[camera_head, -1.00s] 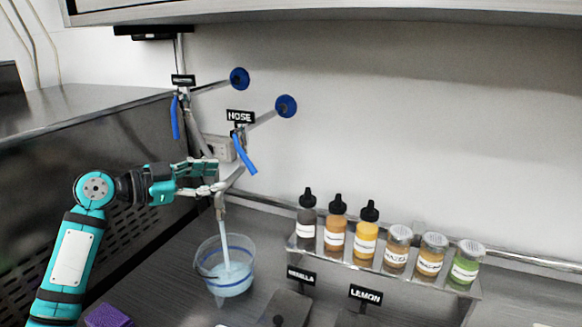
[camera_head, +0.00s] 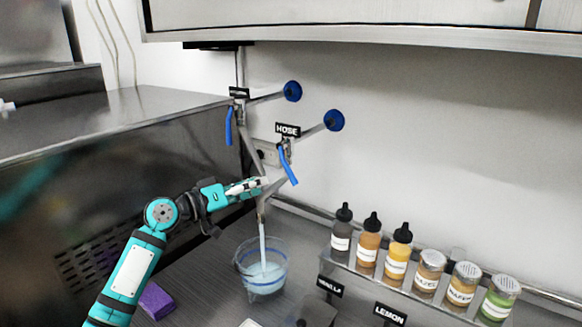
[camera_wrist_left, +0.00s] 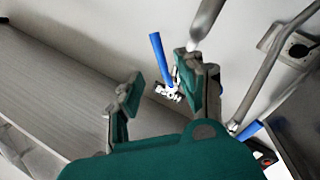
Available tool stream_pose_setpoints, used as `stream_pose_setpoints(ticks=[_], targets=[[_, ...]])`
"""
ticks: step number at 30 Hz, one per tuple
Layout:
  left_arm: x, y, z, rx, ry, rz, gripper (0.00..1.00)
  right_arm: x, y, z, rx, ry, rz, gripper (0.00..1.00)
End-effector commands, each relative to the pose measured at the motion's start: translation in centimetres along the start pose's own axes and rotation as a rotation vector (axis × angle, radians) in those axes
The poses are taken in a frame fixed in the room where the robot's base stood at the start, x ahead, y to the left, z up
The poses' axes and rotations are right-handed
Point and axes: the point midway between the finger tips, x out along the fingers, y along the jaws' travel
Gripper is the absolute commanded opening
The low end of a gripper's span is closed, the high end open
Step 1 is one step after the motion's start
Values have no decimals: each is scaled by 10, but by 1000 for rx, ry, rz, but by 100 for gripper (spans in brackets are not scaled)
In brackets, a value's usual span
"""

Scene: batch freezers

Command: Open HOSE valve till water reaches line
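The HOSE sign (camera_head: 287,130) marks a tap with a blue lever (camera_head: 288,165) hanging down at a slant. Pale water (camera_head: 262,240) runs from the spout (camera_head: 261,207) into a clear container (camera_head: 245,262) with blue lines. Liquid stands in its lower part; its exact level against the lines is hard to tell. My left gripper (camera_head: 256,187) is beside the spout pipe, below the blue lever and apart from it. In the left wrist view its fingers (camera_wrist_left: 157,92) are spread with nothing between them. A blue lever (camera_wrist_left: 160,58) shows beyond them. My right gripper is out of view.
Another tap with a blue lever (camera_head: 228,126) is to the left. Bottles and jars stand on a rack (camera_head: 400,287) at right, behind a LEMON sign (camera_head: 390,314). A purple sponge (camera_head: 155,300) lies at lower left. A metal cabinet side (camera_head: 120,170) bounds the left.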

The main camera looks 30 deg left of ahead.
Motion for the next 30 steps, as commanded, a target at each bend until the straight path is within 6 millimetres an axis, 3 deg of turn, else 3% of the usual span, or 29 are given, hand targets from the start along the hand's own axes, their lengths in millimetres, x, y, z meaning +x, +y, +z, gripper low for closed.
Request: stream_pose_setpoints(ticks=[1, 9, 15, 28, 30], targets=[[12, 4, -5, -5, 1, 3, 38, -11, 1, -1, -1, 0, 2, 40], [69, 3, -4, -3, 1, 1, 38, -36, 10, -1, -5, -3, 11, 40], [96, 1, -2, -1, -1, 1, 38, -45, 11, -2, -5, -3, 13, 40], [106, 0, 1, 2, -1, 0, 38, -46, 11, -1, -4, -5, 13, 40], [106, 0, 1, 2, -1, 0, 29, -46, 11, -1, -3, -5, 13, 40]])
